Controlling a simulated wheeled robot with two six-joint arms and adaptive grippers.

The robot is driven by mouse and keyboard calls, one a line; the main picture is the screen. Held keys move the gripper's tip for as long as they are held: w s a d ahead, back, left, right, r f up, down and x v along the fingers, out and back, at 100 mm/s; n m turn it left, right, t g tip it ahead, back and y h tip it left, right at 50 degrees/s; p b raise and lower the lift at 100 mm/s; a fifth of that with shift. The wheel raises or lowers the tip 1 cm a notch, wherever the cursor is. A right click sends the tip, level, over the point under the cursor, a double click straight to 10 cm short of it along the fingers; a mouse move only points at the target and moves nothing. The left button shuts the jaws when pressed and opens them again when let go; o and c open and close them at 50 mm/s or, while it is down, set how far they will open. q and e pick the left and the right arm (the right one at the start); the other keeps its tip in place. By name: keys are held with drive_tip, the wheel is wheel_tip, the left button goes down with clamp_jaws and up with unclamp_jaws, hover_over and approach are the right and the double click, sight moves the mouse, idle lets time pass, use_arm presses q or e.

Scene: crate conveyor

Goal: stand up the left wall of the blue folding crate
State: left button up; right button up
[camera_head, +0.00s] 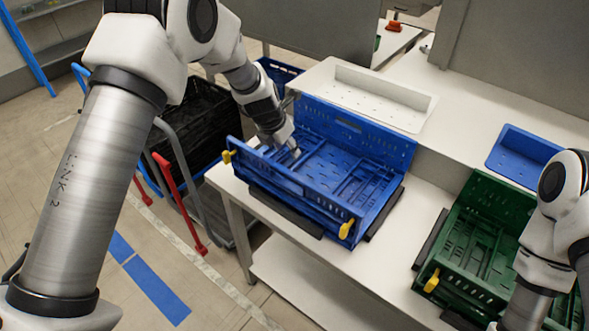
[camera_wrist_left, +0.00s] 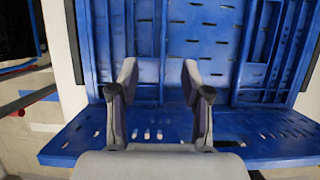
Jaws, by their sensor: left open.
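The blue folding crate (camera_head: 345,126) sits on the white table. Its far long wall and its near long wall, which has yellow latches at both ends, stand up. The left wall (camera_head: 276,159) lies folded down inside, partly covered by my gripper. The right wall also looks folded flat. My left gripper (camera_head: 296,154) reaches down into the crate's left end, over the folded wall. In the left wrist view its two fingers (camera_wrist_left: 159,70) are apart with nothing between them, over blue crate panels. Whether they touch the wall is unclear. My right gripper is out of frame below my right arm.
A green crate (camera_head: 450,222) stands to the right, beneath my right arm. A white tray (camera_head: 350,88) and a blue tray (camera_head: 520,152) lie behind. A black crate (camera_head: 196,118) on a cart with red bars stands left of the table.

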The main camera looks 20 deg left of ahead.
sight(295, 164)
use_arm(q)
drive_tip(key=shift+x, duration=1.1)
drive_tip(key=x, duration=0.7)
drive_tip(key=shift+a, duration=0.1)
drive_tip(key=shift+s, duration=0.15)
drive_tip(key=shift+r, duration=0.1)
clamp_jaws()
